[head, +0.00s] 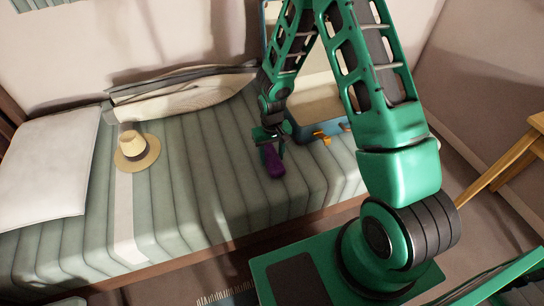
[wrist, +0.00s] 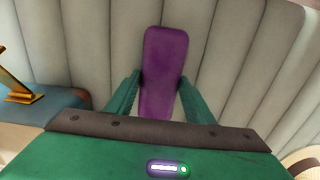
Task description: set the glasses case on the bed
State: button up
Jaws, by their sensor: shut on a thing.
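The purple glasses case (head: 274,162) is at my gripper on the right part of the bed (head: 200,200), which has a grey-green channelled cover. In the wrist view the glasses case (wrist: 164,75) stands out between the two green fingers, with the cover behind it. My gripper (head: 271,148) points down and is shut on the case; its fingers (wrist: 160,95) press the case from both sides. The case is at or just above the cover; I cannot tell whether it touches.
A straw hat (head: 137,150) lies on the bed at left, near a white pillow (head: 45,165). An open blue suitcase (head: 318,112) with a brass latch (head: 320,137) stands on the bed just right of my gripper. The cover between hat and case is clear.

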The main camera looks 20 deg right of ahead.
aim_at(272, 157)
jog(key=shift+f, duration=0.55)
jog(key=shift+f, duration=0.1)
jog(key=o, duration=1.1)
jog(key=shift+o, duration=0.2)
notch_tip(272, 157, up, 12)
